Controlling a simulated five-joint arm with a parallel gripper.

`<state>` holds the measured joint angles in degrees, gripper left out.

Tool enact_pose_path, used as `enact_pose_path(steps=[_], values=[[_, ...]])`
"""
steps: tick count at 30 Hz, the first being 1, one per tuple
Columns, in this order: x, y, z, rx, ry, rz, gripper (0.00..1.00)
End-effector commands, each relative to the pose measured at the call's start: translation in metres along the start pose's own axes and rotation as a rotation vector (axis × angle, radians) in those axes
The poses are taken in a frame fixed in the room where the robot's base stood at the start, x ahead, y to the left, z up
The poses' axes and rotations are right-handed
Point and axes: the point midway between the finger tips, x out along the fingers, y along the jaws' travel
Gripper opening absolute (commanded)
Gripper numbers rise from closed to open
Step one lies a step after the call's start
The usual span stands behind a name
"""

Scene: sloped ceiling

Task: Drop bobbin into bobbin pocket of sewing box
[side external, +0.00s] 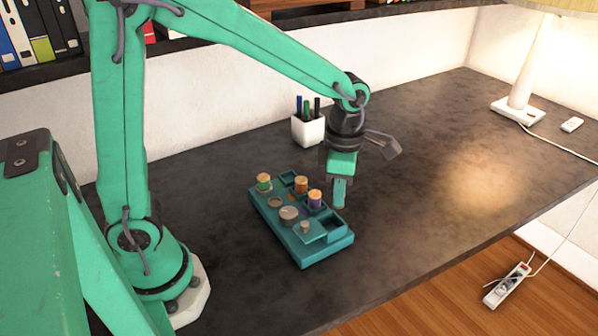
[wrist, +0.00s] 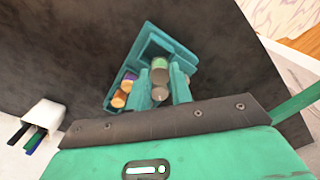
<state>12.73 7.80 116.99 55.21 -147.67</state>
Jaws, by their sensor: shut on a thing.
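The teal sewing box (side external: 325,254) lies on the dark desk; it also shows in the wrist view (wrist: 143,45). My gripper (side external: 339,203) points down over the box's right side, its fingertips apparently above the box. In the wrist view, my gripper (wrist: 160,68) is shut on a small grey-green cylinder, which appears to be the bobbin (wrist: 160,76). In the side view the bobbin is hidden by the fingers. I cannot tell for sure which recess is the bobbin pocket.
Green (side external: 264,183), orange (side external: 301,186) and purple (side external: 315,198) spools stand on the box. A grey disc (side external: 289,213) and a small knob (side external: 305,227) are nearer the front. A white pen cup (side external: 308,130) stands behind. The desk's right side is clear up to the lamp (side external: 522,75).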

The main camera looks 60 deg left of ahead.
Motion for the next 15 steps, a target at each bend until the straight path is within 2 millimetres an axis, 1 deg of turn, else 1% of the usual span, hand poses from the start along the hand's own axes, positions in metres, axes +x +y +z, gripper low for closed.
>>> enact_pose_path(steps=[3, 6, 15], values=[[0.010, 0.000, 0.000, 0.000, 0.002, -0.001, 0.00], [0.016, 0.000, 0.000, 0.000, 0.002, -0.001, 0.00], [0.021, 0.000, 0.000, 0.000, 0.000, 0.000, 0.00]])
